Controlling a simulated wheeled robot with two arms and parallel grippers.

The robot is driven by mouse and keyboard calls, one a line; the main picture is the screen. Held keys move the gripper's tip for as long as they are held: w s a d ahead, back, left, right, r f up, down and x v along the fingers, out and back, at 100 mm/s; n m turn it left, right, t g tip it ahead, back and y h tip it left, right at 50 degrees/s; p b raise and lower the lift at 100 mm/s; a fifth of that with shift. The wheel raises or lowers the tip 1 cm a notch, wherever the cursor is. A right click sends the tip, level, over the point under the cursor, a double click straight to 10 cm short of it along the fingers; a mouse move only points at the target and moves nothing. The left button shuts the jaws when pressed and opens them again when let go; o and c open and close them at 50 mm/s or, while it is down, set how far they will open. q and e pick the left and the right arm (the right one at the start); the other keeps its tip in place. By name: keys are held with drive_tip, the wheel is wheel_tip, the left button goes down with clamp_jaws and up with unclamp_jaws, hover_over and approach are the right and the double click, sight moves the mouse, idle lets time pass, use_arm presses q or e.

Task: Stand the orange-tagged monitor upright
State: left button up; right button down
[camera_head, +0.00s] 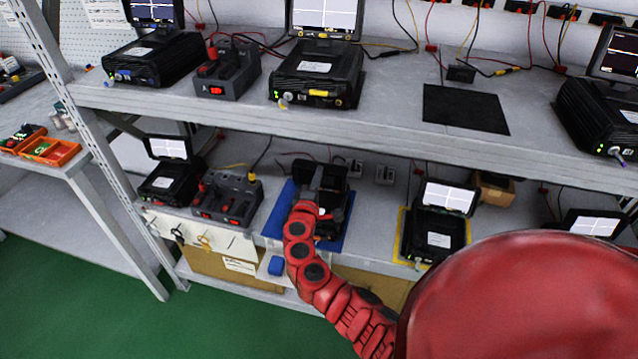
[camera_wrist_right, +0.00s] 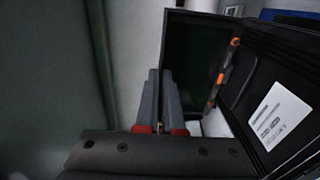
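The orange-tagged monitor (camera_wrist_right: 193,65) is a dark flat panel in the right wrist view, with an orange tag (camera_wrist_right: 222,75) along its right edge. It joins a black unit with a white label (camera_wrist_right: 279,116). In the head view this black unit (camera_head: 329,172) stands on a blue mat (camera_head: 274,225) on the lower shelf, partly hidden by my right arm. My right gripper (camera_wrist_right: 161,74) has its grey fingers close together beside the panel's left edge; I cannot tell whether they touch it. My left gripper is out of view.
On the lower shelf, a black battery-like box (camera_head: 228,197) stands left and a unit with a lit screen (camera_head: 436,230) on a yellow mat stands right. The upper shelf (camera_head: 400,130) overhangs the work spot. Cables hang behind.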

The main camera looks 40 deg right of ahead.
drive_tip(key=c, duration=1)
unclamp_jaws()
drive_tip(key=shift+c, duration=0.2)
drive_tip(key=b+v, duration=0.2)
drive_tip(key=v, duration=1.5)
drive_tip(key=shift+s, duration=0.25)
